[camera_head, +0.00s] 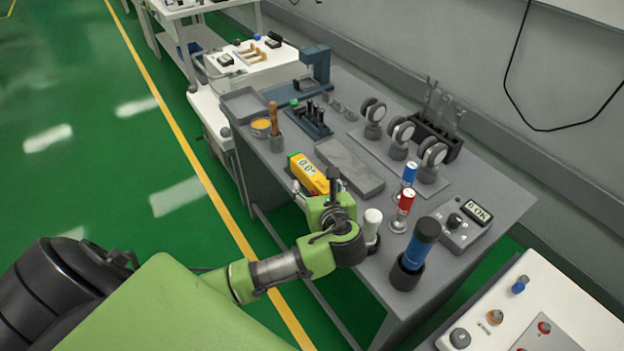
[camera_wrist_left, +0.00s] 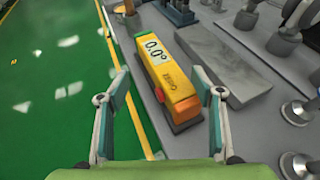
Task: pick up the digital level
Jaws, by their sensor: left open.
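The digital level (camera_head: 307,171) is a yellow bar with a white display reading 0.0° and a dark grey base. It lies near the left edge of the grey workbench in the head view. It also shows in the left wrist view (camera_wrist_left: 172,82), running away from me between the finger lines, with a red button on its side. My left gripper (camera_head: 316,192) is open at the near end of the level. In the left wrist view its two fingers (camera_wrist_left: 164,82) stand apart on either side of the level. The gripper partly hides the level's near end in the head view. My right gripper is not in view.
A grey flat block (camera_head: 349,166) lies close to the right of the level. A white cylinder (camera_head: 372,224), red (camera_head: 404,203) and blue (camera_head: 409,173) handled tools, and a blue-black cylinder (camera_head: 415,252) stand nearby. A yellow tin (camera_head: 261,127) stands beyond. Green floor lies left of the bench.

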